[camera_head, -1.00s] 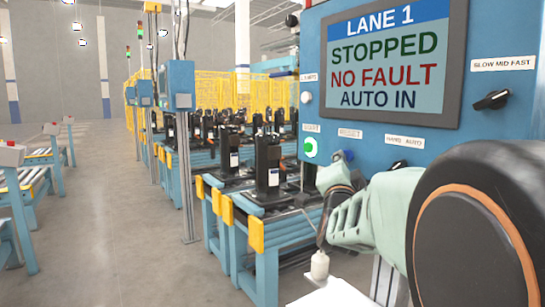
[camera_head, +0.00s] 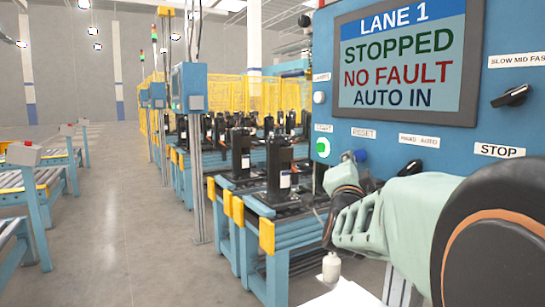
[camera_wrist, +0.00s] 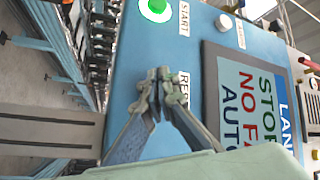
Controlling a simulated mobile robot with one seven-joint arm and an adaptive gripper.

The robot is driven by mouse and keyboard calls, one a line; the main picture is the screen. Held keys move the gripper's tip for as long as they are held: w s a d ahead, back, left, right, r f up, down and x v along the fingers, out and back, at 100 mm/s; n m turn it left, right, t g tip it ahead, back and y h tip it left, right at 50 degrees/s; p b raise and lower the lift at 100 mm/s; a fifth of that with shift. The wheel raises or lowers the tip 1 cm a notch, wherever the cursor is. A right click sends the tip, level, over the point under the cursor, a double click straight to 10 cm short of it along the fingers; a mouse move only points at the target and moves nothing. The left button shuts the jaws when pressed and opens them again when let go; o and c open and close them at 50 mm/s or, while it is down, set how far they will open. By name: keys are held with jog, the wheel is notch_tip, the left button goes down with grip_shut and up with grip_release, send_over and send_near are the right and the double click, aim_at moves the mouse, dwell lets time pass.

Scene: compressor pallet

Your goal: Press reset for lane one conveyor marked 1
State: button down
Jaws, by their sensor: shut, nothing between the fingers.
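The blue lane 1 control panel (camera_head: 460,135) shows at the right of the head view, its screen (camera_head: 403,62) reading "LANE 1 STOPPED NO FAULT AUTO IN". A blue button (camera_head: 361,156) sits under the RESET label (camera_head: 363,133), partly covered by my gripper (camera_head: 342,172). The green START button (camera_head: 323,147) is just left of it. In the wrist view, my gripper (camera_wrist: 160,84) is shut and empty, its fingertips in front of the panel beside the RESET label (camera_wrist: 184,86). The reset button is hidden behind the fingers there. I cannot tell whether they touch it.
The panel also has a HAND/AUTO switch (camera_head: 411,167), a STOP label (camera_head: 499,151), a white button (camera_head: 319,97) and a speed knob (camera_head: 510,95). Conveyors with black compressors (camera_head: 279,165) stand behind. Open floor (camera_head: 135,210) lies to the left.

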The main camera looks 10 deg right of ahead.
jog(key=shift+s+a+r+b, duration=0.1)
jog(key=shift+s+a+b, duration=0.15)
jog(key=shift+a, duration=0.6)
jog(key=shift+s+a+r+b, duration=0.1)
jog(key=shift+s+a+b, duration=0.2)
jog(key=shift+a, duration=0.55)
jog(key=shift+s+a+b, duration=0.1)
jog(key=shift+s+a, duration=0.25)
jog(key=shift+a, duration=0.5)
jog(key=d+p, duration=0.1)
jog(key=p, duration=0.2)
jog(key=shift+w+d+r+p, duration=0.15)
jog(key=shift+w+d+p, duration=0.2)
jog(key=shift+d, duration=0.05)
